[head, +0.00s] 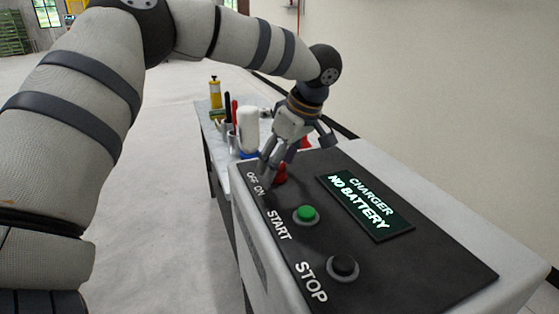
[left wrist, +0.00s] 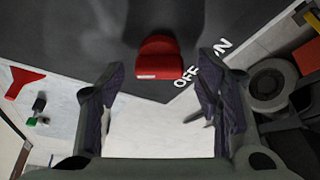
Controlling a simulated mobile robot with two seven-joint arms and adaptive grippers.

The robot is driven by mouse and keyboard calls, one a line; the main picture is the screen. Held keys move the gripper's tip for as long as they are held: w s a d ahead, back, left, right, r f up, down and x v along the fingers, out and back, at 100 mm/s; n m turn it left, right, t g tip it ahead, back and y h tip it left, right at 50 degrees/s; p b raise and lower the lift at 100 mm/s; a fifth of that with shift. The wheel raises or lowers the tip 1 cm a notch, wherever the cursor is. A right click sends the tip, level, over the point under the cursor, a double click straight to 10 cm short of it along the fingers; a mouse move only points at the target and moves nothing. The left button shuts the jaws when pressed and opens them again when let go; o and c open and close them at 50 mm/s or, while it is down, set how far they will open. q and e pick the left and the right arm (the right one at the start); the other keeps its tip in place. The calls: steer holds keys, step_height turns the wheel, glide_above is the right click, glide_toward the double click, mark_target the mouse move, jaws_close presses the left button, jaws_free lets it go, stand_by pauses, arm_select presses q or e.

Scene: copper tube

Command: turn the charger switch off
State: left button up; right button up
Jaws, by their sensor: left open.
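The charger is a white box with a black top panel (head: 430,262). Its red switch (head: 280,174) sits at the far left corner of the panel, beside the OFF/ON lettering, partly hidden by a finger. My left gripper (head: 296,154) is open over that corner, pointing down. In the left wrist view the red switch (left wrist: 158,57) lies ahead of and between the two open fingers (left wrist: 160,80), apparently touching neither. My right gripper is not in view.
A green START button (head: 306,214), a black STOP button (head: 343,267) and a display (head: 367,204) reading CHARGER NO BATTERY share the panel. Behind stands a bench with a white bottle (head: 247,130) and a yellow tube (head: 215,92). Floor at left is clear.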

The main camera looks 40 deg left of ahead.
arm_select(q)
steer(key=shift+c, duration=0.3)
steer(key=c, duration=1.1)
steer(key=shift+n, duration=0.3)
steer(key=shift+w+n+g, duration=0.1)
steer(key=shift+n+g, duration=0.4)
steer(key=shift+n, duration=0.5)
steer(key=n+g, duration=0.1)
steer(key=n, duration=0.1)
steer(key=shift+f+n, duration=0.15)
steer(key=shift+n, duration=0.15)
steer(key=n+g+h+b, duration=0.1)
steer(key=n, duration=0.2)
steer(key=shift+w+a, duration=0.1)
steer(key=shift+w, duration=0.05)
steer(key=shift+n+g+h+b, duration=0.4)
steer(key=shift+n+h, duration=0.2)
steer(key=shift+n, duration=1.1)
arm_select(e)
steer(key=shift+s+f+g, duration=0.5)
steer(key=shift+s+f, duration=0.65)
arm_select(q)
steer(key=shift+n, duration=0.3)
